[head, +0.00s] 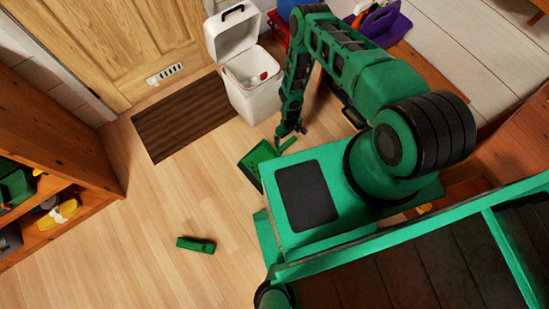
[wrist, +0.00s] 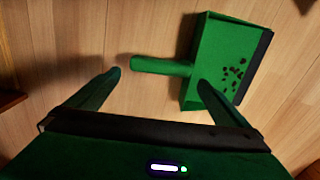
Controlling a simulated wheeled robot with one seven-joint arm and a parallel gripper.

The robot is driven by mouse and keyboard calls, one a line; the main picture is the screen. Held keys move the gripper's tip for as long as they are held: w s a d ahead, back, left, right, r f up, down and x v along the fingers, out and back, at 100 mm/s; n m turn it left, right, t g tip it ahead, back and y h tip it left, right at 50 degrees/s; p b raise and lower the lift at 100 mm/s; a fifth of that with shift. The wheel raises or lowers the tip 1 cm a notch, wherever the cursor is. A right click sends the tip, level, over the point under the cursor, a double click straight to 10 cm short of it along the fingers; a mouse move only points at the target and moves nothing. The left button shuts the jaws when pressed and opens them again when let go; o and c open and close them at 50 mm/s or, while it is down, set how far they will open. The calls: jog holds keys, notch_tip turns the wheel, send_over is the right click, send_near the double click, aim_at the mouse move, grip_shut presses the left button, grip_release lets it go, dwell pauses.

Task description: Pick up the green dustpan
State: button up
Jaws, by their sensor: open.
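The green dustpan (head: 257,160) lies on the wooden floor beside my green base in the head view, partly hidden by the base. In the wrist view the dustpan (wrist: 208,55) lies at the upper right, its handle pointing left and several dark specks on its pan. My gripper (wrist: 160,78) is open and empty, its fingers reaching toward the handle. The handle crosses the space just ahead of the fingertips, and no contact is visible. In the head view my gripper (head: 290,131) hangs low over the handle; its fingers are too small to make out.
A white lidded bin (head: 253,98) stands behind the dustpan, next to a brown doormat (head: 183,115). A small green object (head: 196,244) lies on the floor. A wooden shelf (head: 62,165) stands at the left. The floor between shelf and dustpan is mostly clear.

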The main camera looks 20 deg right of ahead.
aim_at(287, 142)
jog(key=shift+s+f, duration=0.1)
jog(key=shift+f, duration=2.55)
jog(key=c, duration=0.8)
jog(key=shift+r, duration=0.1)
